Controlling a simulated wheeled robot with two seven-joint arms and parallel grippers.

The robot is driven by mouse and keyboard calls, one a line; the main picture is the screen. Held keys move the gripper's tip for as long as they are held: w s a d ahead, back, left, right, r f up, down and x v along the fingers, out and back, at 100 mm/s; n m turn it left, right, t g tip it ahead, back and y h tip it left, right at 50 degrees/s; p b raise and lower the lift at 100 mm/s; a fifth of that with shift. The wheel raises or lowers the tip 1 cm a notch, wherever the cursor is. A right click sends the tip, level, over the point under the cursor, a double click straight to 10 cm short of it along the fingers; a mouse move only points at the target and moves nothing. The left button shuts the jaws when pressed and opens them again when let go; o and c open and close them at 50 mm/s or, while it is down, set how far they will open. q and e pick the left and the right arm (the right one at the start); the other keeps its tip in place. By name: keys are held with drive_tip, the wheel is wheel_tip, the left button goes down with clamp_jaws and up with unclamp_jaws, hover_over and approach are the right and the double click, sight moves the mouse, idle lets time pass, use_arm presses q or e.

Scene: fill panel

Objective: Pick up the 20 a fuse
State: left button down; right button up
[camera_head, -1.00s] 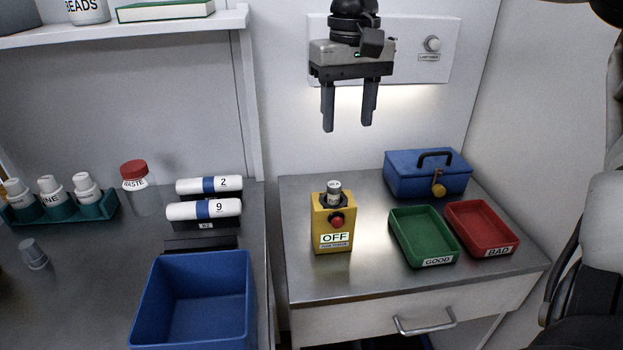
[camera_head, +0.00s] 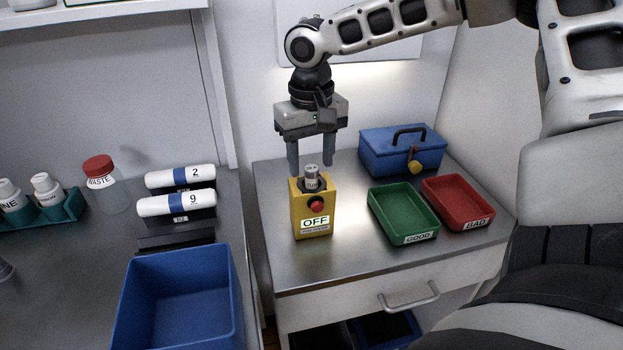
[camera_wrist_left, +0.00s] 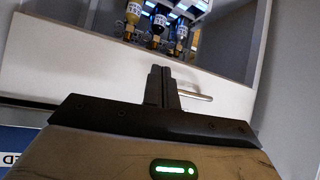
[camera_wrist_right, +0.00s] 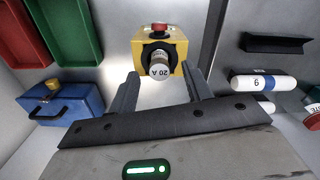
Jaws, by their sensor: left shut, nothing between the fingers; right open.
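The 20 A fuse (camera_head: 312,176), a small silvery cylinder with a pale label, stands upright in the top of a yellow box (camera_head: 312,214) marked OFF. The right wrist view shows the fuse (camera_wrist_right: 159,67) lying between the lines of my two fingers, with "20 A" on it. My right gripper (camera_head: 312,168) is open and points down just above and behind the fuse, not gripping it. My left gripper is out of the head view. In the left wrist view my left gripper (camera_wrist_left: 161,75) is shut and empty, in front of a drawer front.
A red button (camera_head: 316,204) is on the yellow box's front. A green GOOD tray (camera_head: 377,212) and a red BAD tray (camera_head: 433,197) lie to its right, with a blue toolbox (camera_head: 385,157) behind. A blue bin (camera_head: 130,310) stands on the left bench.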

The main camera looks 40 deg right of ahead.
sight(313, 169)
wheel_tip(313, 169, down, 3)
drive_tip(key=shift+s+f, duration=0.1)
drive_tip(key=shift+f, duration=0.05)
clamp_jaws()
